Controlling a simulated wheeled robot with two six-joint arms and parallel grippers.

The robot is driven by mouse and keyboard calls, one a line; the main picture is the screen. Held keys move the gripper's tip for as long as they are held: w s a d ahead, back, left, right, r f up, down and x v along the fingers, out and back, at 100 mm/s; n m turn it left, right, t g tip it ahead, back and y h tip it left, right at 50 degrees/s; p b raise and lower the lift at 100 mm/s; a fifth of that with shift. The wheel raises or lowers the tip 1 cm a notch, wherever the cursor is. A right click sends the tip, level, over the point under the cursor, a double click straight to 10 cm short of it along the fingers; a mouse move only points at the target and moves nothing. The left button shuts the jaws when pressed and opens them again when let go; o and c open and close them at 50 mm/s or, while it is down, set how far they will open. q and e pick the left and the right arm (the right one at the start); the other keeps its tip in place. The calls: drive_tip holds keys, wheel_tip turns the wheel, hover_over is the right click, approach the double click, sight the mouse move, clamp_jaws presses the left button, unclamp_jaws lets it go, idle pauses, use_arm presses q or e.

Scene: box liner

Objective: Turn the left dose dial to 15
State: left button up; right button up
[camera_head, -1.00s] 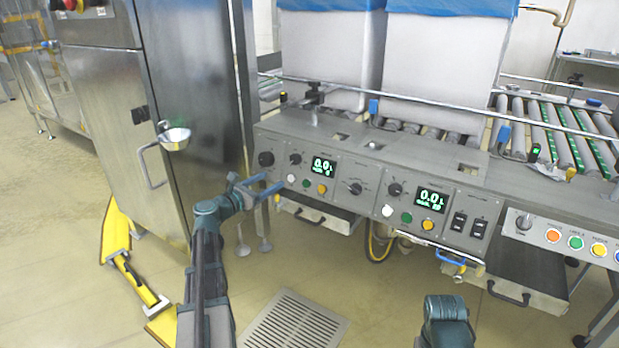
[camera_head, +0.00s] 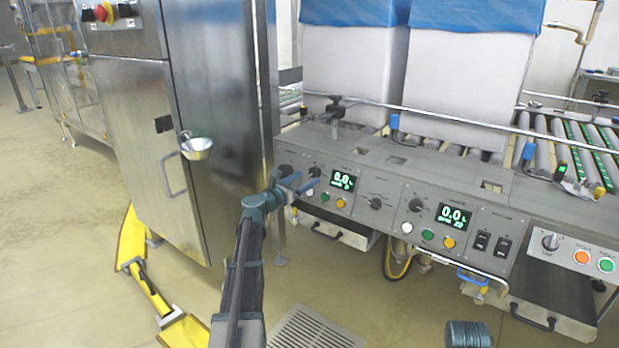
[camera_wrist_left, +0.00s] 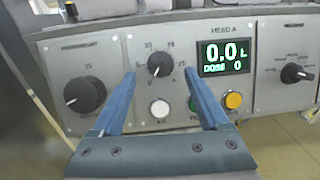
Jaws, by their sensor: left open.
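The left dose dial (camera_head: 314,172) is a small black knob on the grey control panel, left of a green display (camera_head: 343,181). In the left wrist view the dial (camera_wrist_left: 160,64) has a scale around it, and its white mark points to the lower left. The display (camera_wrist_left: 223,56) there reads 0.0 L and dose 0. My left gripper (camera_head: 297,184) is open in front of the panel. In the left wrist view its blue fingers (camera_wrist_left: 160,74) stand either side of the dial, apart from it.
A larger black knob (camera_wrist_left: 85,94) sits left of the dial, and another knob (camera_wrist_left: 296,73) right of the display. White (camera_wrist_left: 160,108) and yellow (camera_wrist_left: 232,100) buttons lie below. A steel cabinet (camera_head: 140,130) stands left of the panel. A second display (camera_head: 454,215) is further right.

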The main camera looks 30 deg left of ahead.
sight(315, 172)
use_arm(q)
drive_tip(key=shift+w+d, duration=0.15)
drive_tip(key=shift+w, duration=0.55)
drive_tip(key=shift+w+d, duration=0.1)
drive_tip(key=shift+w, duration=0.6)
clamp_jaws()
